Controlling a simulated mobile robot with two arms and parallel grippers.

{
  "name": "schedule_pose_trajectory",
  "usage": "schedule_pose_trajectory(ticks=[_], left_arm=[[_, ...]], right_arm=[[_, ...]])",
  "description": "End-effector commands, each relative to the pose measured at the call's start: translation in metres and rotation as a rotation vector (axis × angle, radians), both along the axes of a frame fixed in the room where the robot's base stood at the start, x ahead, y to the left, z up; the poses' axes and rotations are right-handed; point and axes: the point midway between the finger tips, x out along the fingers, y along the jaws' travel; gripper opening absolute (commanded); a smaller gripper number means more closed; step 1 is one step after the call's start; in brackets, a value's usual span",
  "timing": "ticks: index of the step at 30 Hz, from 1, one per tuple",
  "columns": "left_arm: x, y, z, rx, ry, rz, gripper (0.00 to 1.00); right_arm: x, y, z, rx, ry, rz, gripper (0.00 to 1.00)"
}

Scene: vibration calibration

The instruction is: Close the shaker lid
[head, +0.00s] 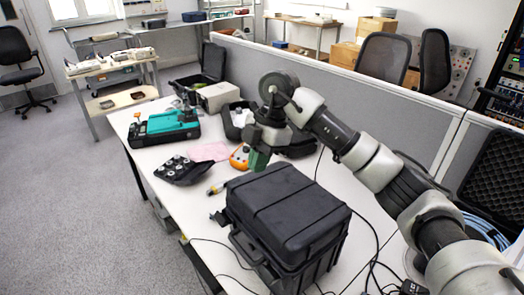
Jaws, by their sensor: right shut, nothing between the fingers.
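A large black hard case (295,250), which appears to be the shaker's case, stands on the near part of the white table. Its ribbed lid (285,205) lies down over the body and looks closed; I cannot tell whether it is latched. The inside of the case is hidden. My right gripper (256,163) points down just above the far left edge of the lid. Its greenish fingers are shut and empty; I cannot tell whether they touch the lid. My left gripper is not in view.
The white table (207,177) also holds a teal and black device (165,127), a black tray of round parts (183,170), an orange device (239,157) and a pink cloth (209,152). Cables lie around the case. A grey partition (345,93) runs behind the table.

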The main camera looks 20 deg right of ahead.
Motion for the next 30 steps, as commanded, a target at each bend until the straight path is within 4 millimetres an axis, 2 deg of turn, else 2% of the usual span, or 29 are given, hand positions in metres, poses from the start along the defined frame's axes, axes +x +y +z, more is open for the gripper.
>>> schedule_pose_trajectory(ticks=[6,11,15,30], left_arm=[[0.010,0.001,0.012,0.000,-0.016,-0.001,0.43],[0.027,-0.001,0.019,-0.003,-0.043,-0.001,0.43],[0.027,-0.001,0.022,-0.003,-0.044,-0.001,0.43],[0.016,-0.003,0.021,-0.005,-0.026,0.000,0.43]], right_arm=[[-0.006,0.016,-0.045,0.000,0.004,0.004,0.00],[-0.007,0.020,-0.071,-0.001,0.003,0.001,0.00],[-0.007,0.021,-0.086,0.000,0.001,0.000,0.00],[-0.007,0.023,-0.096,-0.001,-0.001,0.002,0.00]])
